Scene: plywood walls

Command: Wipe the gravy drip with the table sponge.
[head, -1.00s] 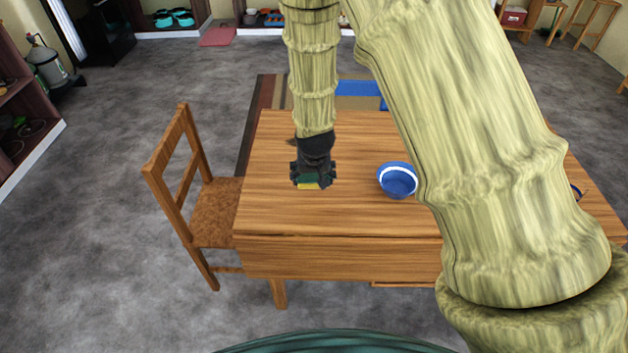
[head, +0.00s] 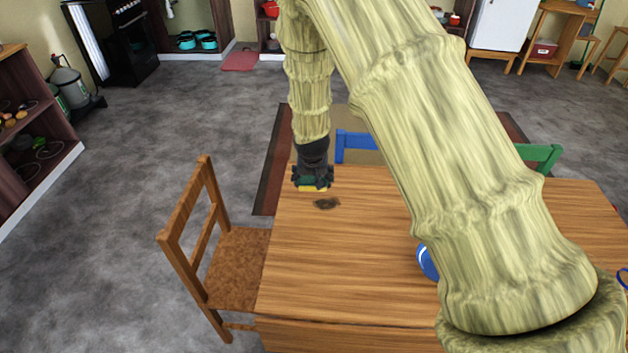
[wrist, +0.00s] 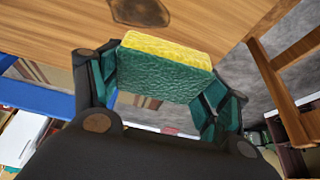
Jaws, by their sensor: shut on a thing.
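The gravy drip is a dark brown spot (head: 326,203) on the wooden table (head: 340,260), near its far left edge. It also shows at the top of the wrist view (wrist: 140,12). My gripper (head: 313,186) is shut on the yellow and green sponge (wrist: 162,70), which sits between its fingers. In the head view only a thin yellow strip of the sponge shows beneath the gripper. The gripper appears above the far left edge of the table, beyond the spot. The sponge is apart from the spot in the wrist view.
A wooden chair (head: 232,265) stands at the table's left side. A blue and white bowl (head: 427,262) is partly hidden by my arm. A blue chair (head: 356,141) and a green chair (head: 541,154) stand at the far side. The table's left half is otherwise clear.

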